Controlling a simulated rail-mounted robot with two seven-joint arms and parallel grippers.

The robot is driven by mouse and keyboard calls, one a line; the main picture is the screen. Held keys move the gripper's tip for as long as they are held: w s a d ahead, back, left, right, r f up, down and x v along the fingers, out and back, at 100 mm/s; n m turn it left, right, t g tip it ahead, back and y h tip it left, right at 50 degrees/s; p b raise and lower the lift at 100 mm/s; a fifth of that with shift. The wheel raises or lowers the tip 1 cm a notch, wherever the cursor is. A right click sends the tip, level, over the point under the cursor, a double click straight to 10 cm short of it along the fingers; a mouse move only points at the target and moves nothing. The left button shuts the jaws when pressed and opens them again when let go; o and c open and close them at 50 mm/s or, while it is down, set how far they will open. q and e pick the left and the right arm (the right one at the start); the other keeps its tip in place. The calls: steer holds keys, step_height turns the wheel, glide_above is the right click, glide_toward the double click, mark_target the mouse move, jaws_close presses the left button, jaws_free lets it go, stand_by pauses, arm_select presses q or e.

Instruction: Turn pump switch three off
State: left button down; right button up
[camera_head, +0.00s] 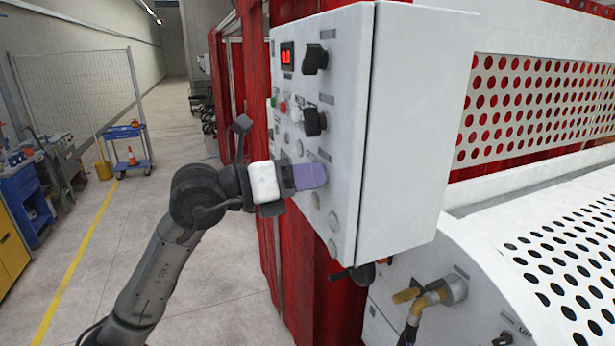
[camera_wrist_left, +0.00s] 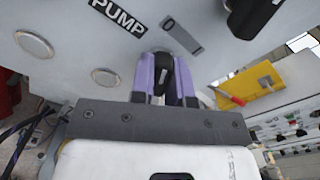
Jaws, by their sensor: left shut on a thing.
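The white control box (camera_head: 345,130) carries black rotary switches on its front. My left gripper (camera_head: 312,176), with purple fingertips, reaches the lower part of this panel. In the left wrist view the purple fingers (camera_wrist_left: 166,80) are shut on a black switch knob (camera_wrist_left: 165,76), one finger on each side. In the head view this knob is hidden behind the fingers. A label reading PUMP (camera_wrist_left: 119,14) lies beside the knob in the wrist view. Two other black switches, an upper one (camera_head: 314,59) and a middle one (camera_head: 313,122), sit above my gripper. My right gripper is not in view.
A red digital display (camera_head: 287,57) is at the panel's upper left. Round blank caps (camera_head: 333,221) lie below the gripper. A perforated white guard (camera_head: 540,105) and hose fittings (camera_head: 430,298) are to the right. Open floor lies to the left.

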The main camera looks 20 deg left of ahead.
arm_select(q)
steer(key=c, duration=1.1)
jaws_free()
steer(key=b+v, duration=0.5)
steer(key=v, duration=0.8)
steer(key=shift+s+a, duration=0.25)
steer(key=shift+s, duration=0.1)
